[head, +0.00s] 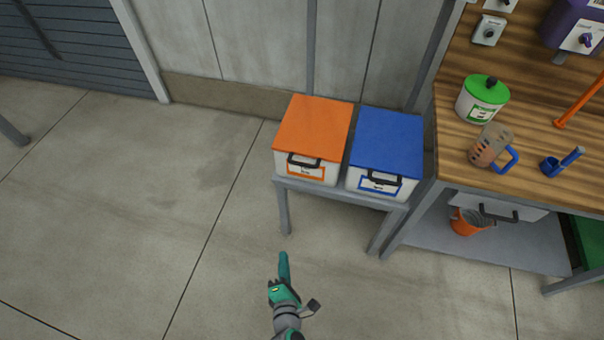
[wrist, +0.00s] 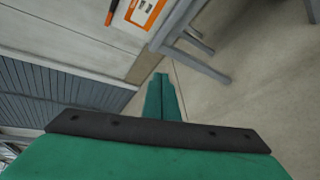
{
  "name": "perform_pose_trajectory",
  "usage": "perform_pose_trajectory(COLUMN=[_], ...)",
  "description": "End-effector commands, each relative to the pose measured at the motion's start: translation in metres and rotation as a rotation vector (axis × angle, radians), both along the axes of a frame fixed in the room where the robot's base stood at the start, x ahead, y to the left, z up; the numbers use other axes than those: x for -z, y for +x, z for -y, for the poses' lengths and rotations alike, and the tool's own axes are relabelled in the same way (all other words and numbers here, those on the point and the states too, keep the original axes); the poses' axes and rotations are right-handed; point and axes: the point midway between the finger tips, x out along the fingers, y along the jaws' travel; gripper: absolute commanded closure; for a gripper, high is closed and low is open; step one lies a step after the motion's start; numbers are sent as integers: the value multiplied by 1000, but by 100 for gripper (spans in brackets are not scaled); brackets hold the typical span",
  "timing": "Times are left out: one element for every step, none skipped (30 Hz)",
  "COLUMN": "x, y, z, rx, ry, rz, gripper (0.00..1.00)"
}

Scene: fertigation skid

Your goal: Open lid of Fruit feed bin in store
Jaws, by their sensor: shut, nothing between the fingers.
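Two white bins stand side by side on a low grey stand. One has an orange lid (head: 315,125) and an orange-framed label (head: 306,171); the other has a blue lid (head: 388,141) and a blue-framed label. The label words are too small to read surely. Both lids are down, each with a dark handle at the front. The orange-framed label (wrist: 145,12) also shows at the top of the wrist view. My gripper (head: 284,257) is shut and empty, in front of and below the orange-lidded bin, apart from it. Its green fingers (wrist: 161,80) meet in the wrist view.
The grey stand (head: 285,205) has legs below the bins. A wooden workbench (head: 540,100) to the right holds a green-lidded pot (head: 482,99), a jug with a blue handle (head: 491,147) and a blue scoop. An orange bucket (head: 466,222) sits underneath. Floor at left is clear.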

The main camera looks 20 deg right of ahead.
Motion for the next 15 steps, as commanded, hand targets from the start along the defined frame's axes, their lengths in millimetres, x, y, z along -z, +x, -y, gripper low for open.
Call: perform_pose_trajectory(x=[1,2,2,0,-1,-4,-7,-10,-14,-18,-22,-27,-30,-33,-36], y=[24,36,52,63,75,89,100,110,122,130,138,146,152,157,162], z=[10,16,25,31,38,46,52,58,65,70,75,81,84,87,91], rx=[-8,-12,-17,-19,-20,-21,-19,-17,-14,-10,-8,-2,0,3,8], ry=[-127,-209,-315,-393,-471,-572,-642,-710,-792,-850,-902,-963,-1003,-1039,-1077], rz=[-17,-36,-60,-78,-98,-124,-143,-163,-189,-207,-225,-247,-262,-275,-291], gripper=[100,100,100,100,100,100,100,100,100,100,100,100,100,100,100])
